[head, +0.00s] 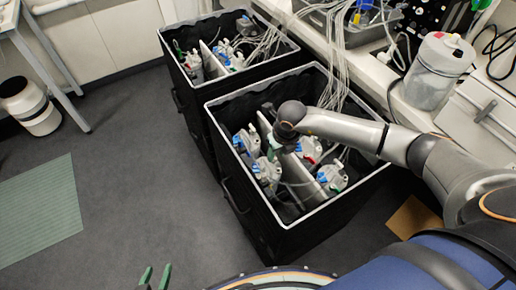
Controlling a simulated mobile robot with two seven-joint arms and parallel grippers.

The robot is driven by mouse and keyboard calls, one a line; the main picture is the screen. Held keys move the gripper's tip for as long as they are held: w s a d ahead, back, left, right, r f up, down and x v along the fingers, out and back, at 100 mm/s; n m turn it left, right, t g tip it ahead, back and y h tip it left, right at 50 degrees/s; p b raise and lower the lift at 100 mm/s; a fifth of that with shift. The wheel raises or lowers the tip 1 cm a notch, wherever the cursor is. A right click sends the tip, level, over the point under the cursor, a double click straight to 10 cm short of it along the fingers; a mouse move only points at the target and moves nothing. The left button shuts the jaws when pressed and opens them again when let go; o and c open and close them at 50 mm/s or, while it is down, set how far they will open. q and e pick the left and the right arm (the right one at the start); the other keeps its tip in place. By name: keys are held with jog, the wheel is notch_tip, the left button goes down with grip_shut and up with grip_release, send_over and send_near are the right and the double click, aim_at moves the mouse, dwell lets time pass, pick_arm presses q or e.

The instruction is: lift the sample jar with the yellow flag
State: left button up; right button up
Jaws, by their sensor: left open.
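Several pale sample jars with blue tops stand in the near black box (222,170). One jar (332,178) is at its right side, and another jar (266,170) is at its left. I cannot make out a yellow flag on any jar; a small red mark shows near the middle right. My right arm reaches in from the right over this box. My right gripper (273,152) points down among the jars, mostly hidden by its wrist, so its jaws and any contact are unclear. My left gripper (155,277) is open and empty at the bottom edge, over the floor.
A second black box (170,62) with more jars stands behind. White tubes run from both boxes to the bench (365,62), which holds a grey tray (345,38) and a white canister (436,75). A pale divider stands inside the near box.

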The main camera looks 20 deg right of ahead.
aim_at(269, 166)
jog(key=f+b, duration=0.2)
jog(key=w+f+b, duration=0.1)
jog(key=f+b, duration=0.2)
jog(key=w+f+b, duration=0.1)
jog(key=f+b, duration=0.2)
jog(key=shift+a+f, duration=0.2)
jog(key=shift+a, duration=0.2)
jog(key=shift+w+f+b, duration=0.1)
jog(key=shift+f+b, duration=0.25)
jog(key=shift+f, duration=0.25)
jog(key=shift+w+f+b, duration=0.1)
jog(key=shift+b, duration=0.25)
grip_shut()
pick_arm(q)
notch_tip(269, 166, down, 8)
jog(key=w+d, duration=0.1)
